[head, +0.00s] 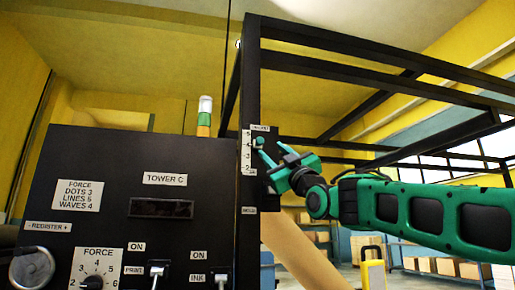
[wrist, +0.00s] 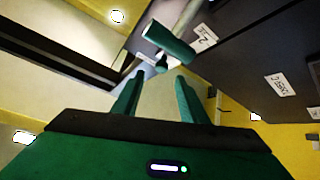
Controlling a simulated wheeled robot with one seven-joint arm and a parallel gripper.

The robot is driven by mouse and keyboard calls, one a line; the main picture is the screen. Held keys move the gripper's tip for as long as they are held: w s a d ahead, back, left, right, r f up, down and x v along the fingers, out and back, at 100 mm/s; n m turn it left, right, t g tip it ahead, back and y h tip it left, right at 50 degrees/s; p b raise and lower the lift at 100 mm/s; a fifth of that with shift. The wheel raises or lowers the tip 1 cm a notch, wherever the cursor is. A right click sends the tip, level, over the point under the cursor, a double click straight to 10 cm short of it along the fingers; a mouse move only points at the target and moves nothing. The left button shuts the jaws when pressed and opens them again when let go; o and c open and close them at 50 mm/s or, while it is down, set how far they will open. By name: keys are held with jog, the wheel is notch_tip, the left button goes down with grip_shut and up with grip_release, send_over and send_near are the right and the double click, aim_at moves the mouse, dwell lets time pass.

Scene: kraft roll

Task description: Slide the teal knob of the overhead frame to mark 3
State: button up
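The teal knob (head: 259,141) sits on a dark plate on the overhead frame's front post. It is beside a white scale (head: 247,152) numbered 5 at the top down to 2, at about the height of the 4. My gripper (head: 270,150) is just below and right of the knob, with its fingers spread. In the wrist view, my gripper (wrist: 160,78) is open with nothing between its fingertips. A teal cylinder (wrist: 172,43) with a pale end and a smaller dark teal piece lie just beyond the tips; I cannot tell whether they touch.
The black overhead frame (head: 340,42) extends back and right above my arm. A dark control panel (head: 150,220) with a dial, switches and labels stands at the left. A tan slanted roll or beam (head: 300,262) lies below my gripper. Cartons on shelves are far behind.

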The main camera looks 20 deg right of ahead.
aim_at(261, 142)
jog(key=x, duration=0.9)
jog(key=shift+w+a+r, duration=0.15)
jog(key=shift+w+a, duration=0.1)
